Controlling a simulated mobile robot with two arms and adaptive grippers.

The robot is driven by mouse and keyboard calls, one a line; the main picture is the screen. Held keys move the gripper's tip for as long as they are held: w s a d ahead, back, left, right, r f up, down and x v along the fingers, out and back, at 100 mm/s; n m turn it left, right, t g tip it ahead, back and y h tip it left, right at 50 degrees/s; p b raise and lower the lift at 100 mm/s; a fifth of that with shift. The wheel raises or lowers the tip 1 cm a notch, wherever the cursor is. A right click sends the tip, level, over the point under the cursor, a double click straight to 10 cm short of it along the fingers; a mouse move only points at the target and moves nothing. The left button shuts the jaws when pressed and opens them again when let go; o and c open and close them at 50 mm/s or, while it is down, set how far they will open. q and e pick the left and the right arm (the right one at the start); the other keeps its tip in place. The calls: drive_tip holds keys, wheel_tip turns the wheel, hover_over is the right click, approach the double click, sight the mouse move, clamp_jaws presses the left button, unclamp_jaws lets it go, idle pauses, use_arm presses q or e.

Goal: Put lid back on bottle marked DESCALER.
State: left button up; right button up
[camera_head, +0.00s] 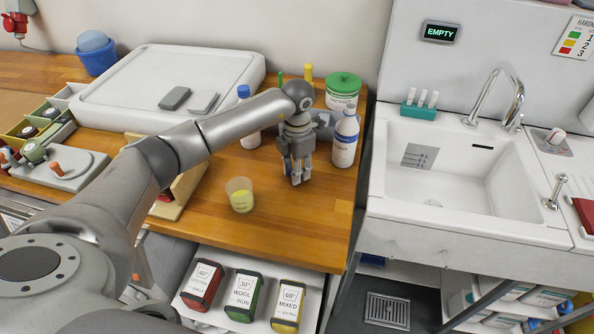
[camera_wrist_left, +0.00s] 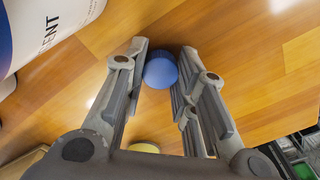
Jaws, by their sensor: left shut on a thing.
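My left gripper (camera_head: 297,180) points down above the wooden worktop. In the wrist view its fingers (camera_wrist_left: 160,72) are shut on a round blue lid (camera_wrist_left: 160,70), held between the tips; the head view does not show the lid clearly. A white bottle (camera_head: 345,140) with a blue label stands upright just right of the gripper. Another white bottle (camera_head: 249,138) with a blue cap (camera_head: 243,91) stands to the left, partly behind my arm. A bottle label (camera_wrist_left: 50,32) in the wrist view ends in "ENT". I cannot read DESCALER on any bottle. My right gripper is out of view.
A beaker with yellow liquid (camera_head: 240,195) stands front left of the gripper. A green-lidded tub (camera_head: 342,92) and a grey object (camera_head: 325,128) are behind. The white sink (camera_head: 470,175) lies right, past a gap. The front worktop (camera_head: 310,235) is clear.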

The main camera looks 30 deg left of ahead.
use_arm(q)
drive_tip(key=shift+w+r, duration=0.1)
drive_tip(key=shift+r, duration=0.3)
drive_tip(key=s+d+r+b, duration=0.4)
drive_tip(key=s+d+r, duration=0.5)
drive_tip(key=r, duration=0.3)
drive_tip(key=shift+s+d+b, duration=0.25)
drive_tip(key=shift+s+b, duration=0.15)
drive_tip(key=shift+s, duration=0.35)
drive_tip(key=shift+f, duration=0.1)
